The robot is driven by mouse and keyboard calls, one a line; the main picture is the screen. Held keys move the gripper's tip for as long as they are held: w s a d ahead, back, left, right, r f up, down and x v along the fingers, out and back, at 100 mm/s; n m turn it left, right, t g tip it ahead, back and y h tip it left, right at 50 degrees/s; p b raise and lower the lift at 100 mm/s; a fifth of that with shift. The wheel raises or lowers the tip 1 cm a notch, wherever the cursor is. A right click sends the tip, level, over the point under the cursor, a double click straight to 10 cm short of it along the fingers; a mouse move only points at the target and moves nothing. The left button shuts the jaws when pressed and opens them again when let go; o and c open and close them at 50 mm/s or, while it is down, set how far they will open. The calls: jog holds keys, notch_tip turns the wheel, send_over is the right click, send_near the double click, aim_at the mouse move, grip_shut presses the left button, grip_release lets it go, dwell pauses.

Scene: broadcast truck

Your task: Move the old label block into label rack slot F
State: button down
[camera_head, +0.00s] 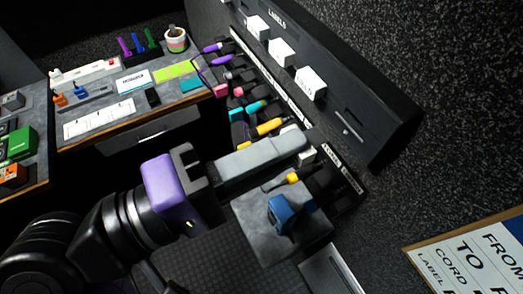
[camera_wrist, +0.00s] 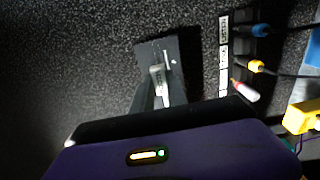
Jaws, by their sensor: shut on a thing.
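My gripper (camera_head: 303,143) reaches right across the head view, its purple body at left and grey fingers pointing to the rack side. In the wrist view its fingers (camera_wrist: 160,98) are shut on a small whitish label block (camera_wrist: 158,78), with dark marks too small to read. In the head view the fingers largely hide the held block. The black label rack (camera_head: 392,127), marked LABELS, stands at upper right, holding several white blocks, one of them near its middle (camera_head: 281,52). A bare recess (camera_head: 348,125) shows near its lower end. Slot letters are not readable.
A row of coloured plugs and cables, including a yellow plug (camera_head: 265,128), runs beside the rack. A blue connector (camera_head: 283,213) sits on a grey block near my gripper. A desk with a green box (camera_head: 18,143) is at left. A printed board (camera_head: 480,250) lies at lower right.

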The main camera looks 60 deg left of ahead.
jog(key=shift+w+d, duration=0.1)
jog(key=shift+w, duration=1.35)
jog(key=shift+p, duration=1.05)
dwell(0.5)
jog(key=shift+w+d+p, duration=0.15)
jog(key=shift+w+p, duration=0.25)
jog(key=shift+w, duration=1.65)
jog(key=c, duration=1.3)
grip_release()
jog(key=shift+o, duration=0.2)
jog(key=shift+s, duration=0.15)
jog(key=s+b, duration=0.2)
jog(key=s, duration=0.5)
jog(key=shift+s+a, duration=0.25)
jog(key=shift+a, duration=0.05)
